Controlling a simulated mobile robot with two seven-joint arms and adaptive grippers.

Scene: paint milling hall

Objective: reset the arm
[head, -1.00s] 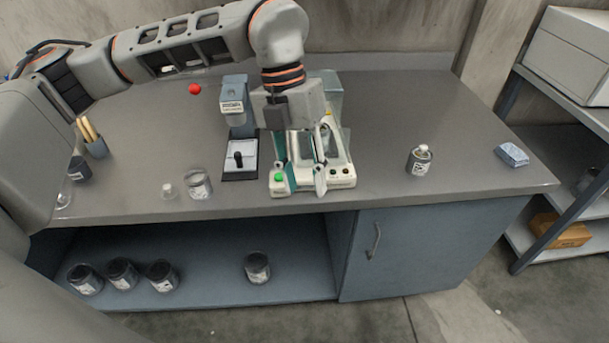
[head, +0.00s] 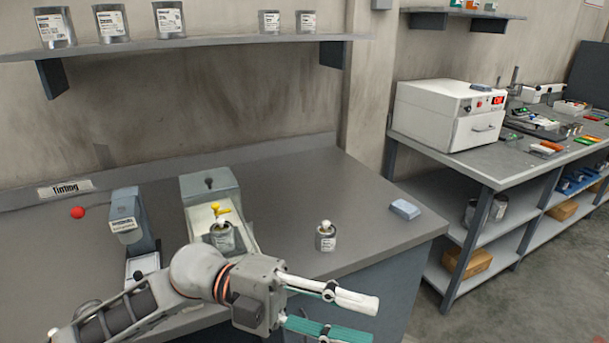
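My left gripper (head: 360,318) reaches in from the bottom left over the bench front. Its two fingers, one white and one green, point right and stand apart with nothing between them. My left forearm covers the lower part of the white bench machine. My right gripper is not in view.
A white bench machine (head: 207,189) holds a small can (head: 222,238) under a yellow part. Another can (head: 325,237) and a blue block (head: 405,209) stand on the bench (head: 290,190) to the right. A grey device (head: 124,215) and red ball (head: 78,212) are left. A shelf (head: 200,41) hangs above.

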